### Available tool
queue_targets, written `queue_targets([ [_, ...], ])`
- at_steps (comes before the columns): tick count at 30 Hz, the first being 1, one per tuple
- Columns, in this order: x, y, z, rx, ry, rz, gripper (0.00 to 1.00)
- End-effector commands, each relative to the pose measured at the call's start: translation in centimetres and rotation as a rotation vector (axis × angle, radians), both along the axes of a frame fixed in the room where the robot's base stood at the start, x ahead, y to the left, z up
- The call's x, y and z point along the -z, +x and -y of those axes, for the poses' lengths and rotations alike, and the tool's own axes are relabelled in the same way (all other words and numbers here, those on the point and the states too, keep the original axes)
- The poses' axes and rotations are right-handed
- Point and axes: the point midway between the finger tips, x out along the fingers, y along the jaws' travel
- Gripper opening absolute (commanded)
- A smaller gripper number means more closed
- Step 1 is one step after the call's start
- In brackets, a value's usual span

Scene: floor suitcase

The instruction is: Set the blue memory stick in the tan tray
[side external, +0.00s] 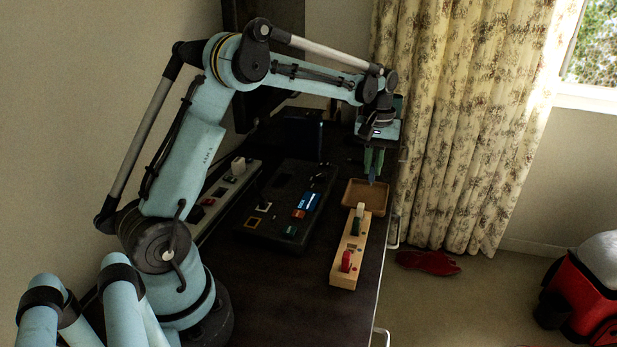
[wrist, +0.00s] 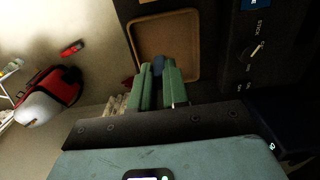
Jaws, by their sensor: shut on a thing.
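The tan tray (side external: 352,207) is a shallow square tray on the dark table, near its right edge in the side view. It also shows at the top of the wrist view (wrist: 197,45), and its visible floor looks empty. My gripper (side external: 373,172) points down with green fingers, shut on the blue memory stick (side external: 371,181). The stick's lower end hangs below the fingertips, by the tray's far side; its exact height above the tray is hard to tell. In the wrist view my gripper (wrist: 158,70) hides most of the stick (wrist: 158,64).
A black board (side external: 265,222) with several small parts lies to the left, beside a grey strip (side external: 215,207) with sockets. Dark table in front is clear.

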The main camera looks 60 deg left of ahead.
Motion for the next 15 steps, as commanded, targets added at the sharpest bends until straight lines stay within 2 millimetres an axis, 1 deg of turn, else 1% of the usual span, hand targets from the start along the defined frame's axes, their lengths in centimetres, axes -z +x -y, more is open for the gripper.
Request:
queue_targets([
  [1, 0.4, 0.2, -0.7, -0.001, 0.0, 0.0, 0.0],
  [5, 1.1, 0.4, -1.7, 0.0, 0.0, 0.0, 0.0],
  [8, 1.6, 0.5, -1.9, 0.001, 0.0, 0.0, 0.0],
  [12, 3.6, 0.5, -1.9, 0.002, 0.0, 0.0, 0.0],
  [15, 4.7, 0.5, -1.9, 0.001, 0.0, 0.0, 0.0],
])
